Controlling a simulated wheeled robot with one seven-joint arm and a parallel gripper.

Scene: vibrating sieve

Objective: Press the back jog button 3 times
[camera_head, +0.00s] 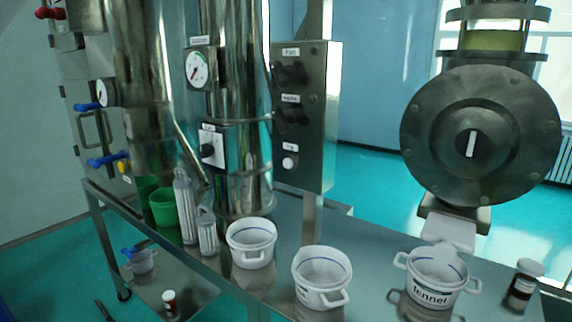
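A grey metal control box (318,130) stands upright in the middle of the view, its face turned to the left. Its face carries an upper dark knob or button (290,74), a middle dark one (291,115) and a lower pale round button (290,162). Each has a small label above it. The labels are too small to read surely, so I cannot tell which control is the back jog button. Nothing touches the box's face. My gripper is not in view.
A steel table (291,235) holds white two-handled pots, including one (251,258), a middle one (321,283) and a lettered one (432,292). Steel columns with a gauge (198,68) and a switch box (212,148) stand left. A round metal housing (480,180) is at right.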

